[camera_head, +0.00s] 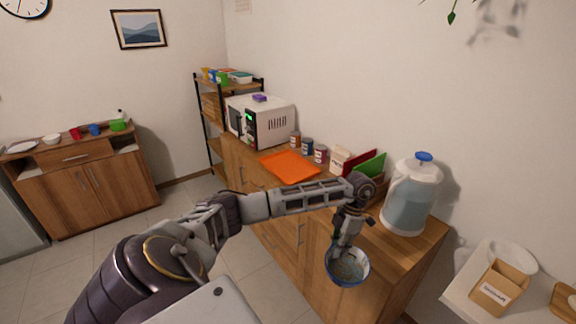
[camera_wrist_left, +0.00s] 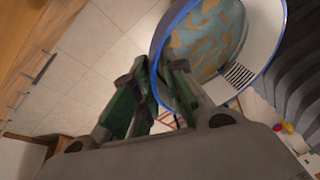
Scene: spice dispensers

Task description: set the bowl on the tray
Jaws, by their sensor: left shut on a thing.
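My left gripper (camera_head: 345,247) is shut on the bowl's rim from above. In the left wrist view the gripper's green-padded fingers (camera_wrist_left: 155,98) pinch the wall of the bowl (camera_wrist_left: 210,40). The tray (camera_head: 290,167) is a flat orange rectangle on the cabinet top, in front of the microwave, and looks empty. It is well apart from the bowl. My right gripper is not in view.
A water jug (camera_head: 410,195) with a blue lid stands at the right end of the cabinet top (camera_head: 405,247). Spice jars (camera_head: 307,147), a red and a green board (camera_head: 370,165) stand along the wall. The microwave (camera_head: 262,122) is behind the tray. A small cardboard box (camera_head: 498,287) sits on a white table at right.

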